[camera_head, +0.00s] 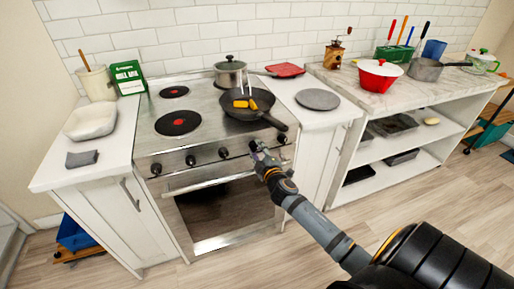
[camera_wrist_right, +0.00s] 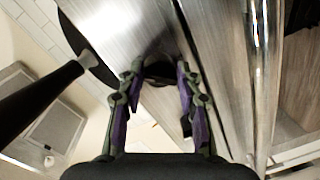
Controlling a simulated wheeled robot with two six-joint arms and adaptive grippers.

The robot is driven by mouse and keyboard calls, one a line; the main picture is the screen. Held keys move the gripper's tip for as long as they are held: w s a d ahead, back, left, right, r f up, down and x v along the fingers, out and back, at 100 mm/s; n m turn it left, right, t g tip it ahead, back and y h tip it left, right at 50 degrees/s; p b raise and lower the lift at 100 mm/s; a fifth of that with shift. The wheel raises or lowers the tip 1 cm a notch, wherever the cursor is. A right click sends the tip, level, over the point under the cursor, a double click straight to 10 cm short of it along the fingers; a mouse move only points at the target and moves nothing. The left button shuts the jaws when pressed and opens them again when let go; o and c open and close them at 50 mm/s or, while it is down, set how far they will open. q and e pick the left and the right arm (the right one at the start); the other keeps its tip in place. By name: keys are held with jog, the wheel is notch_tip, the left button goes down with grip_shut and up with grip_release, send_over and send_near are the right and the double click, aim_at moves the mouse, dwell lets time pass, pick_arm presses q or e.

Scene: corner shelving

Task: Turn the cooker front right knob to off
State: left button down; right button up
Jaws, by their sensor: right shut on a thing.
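The cooker (camera_head: 205,100) stands in the middle of the head view, with a row of dark knobs on its steel front panel. Three knobs, including this one (camera_head: 190,160), show left of my right gripper (camera_head: 257,148), and one knob (camera_head: 282,138) shows to its right. In the right wrist view my right gripper (camera_wrist_right: 160,78) has its fingers on both sides of a dark knob (camera_wrist_right: 160,70) and is shut on it. My left gripper is not in view.
A frying pan (camera_head: 247,104) with orange food sits on the front right burner, its handle (camera_head: 273,121) jutting above my right gripper. A lidded pot (camera_head: 230,74) stands behind it. The oven door handle (camera_head: 215,177) runs below the knobs. The floor in front is clear.

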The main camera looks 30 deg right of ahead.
jog(key=n+p, duration=0.1)
jog(key=n, duration=0.2)
jog(key=shift+r+n, duration=0.1)
jog(key=shift+n, duration=0.2)
jog(key=shift+n+h+p, duration=0.4)
jog(key=shift+n+p, duration=0.15)
jog(key=shift+n, duration=1.55)
jog(key=o, duration=1.1)
jog(key=shift+o, duration=0.2)
